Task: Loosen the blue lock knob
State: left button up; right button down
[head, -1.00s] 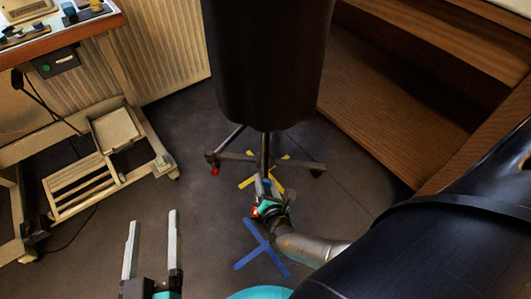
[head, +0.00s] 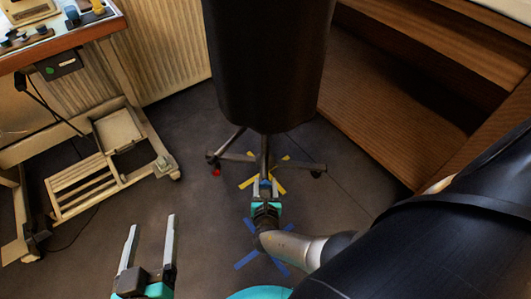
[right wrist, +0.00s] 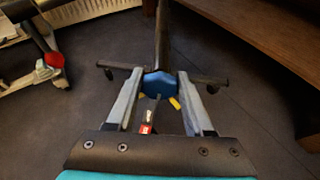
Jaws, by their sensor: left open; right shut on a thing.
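The blue lock knob (right wrist: 159,84) sits low on the pole of the black form's stand (right wrist: 163,35). In the right wrist view it lies between the fingertips of my right gripper (right wrist: 160,80), which is shut on it. In the head view my right gripper (head: 265,190) is at the pole just above the stand's feet, and the knob is mostly hidden there. The black form (head: 268,60) stands upright over it. My left gripper (head: 147,240) is open and empty, in front and to the left, away from the stand.
A wheeled cart (head: 105,130) with small items on top stands at the left. A brown wooden bench (head: 410,110) is at the right. Yellow tape (head: 247,183) and blue tape (head: 245,260) mark the floor. The dark floor between cart and stand is clear.

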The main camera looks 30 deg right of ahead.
jog(key=shift+n, duration=0.3)
dwell(0.5)
jog(key=shift+c, duration=1.6)
grip_release()
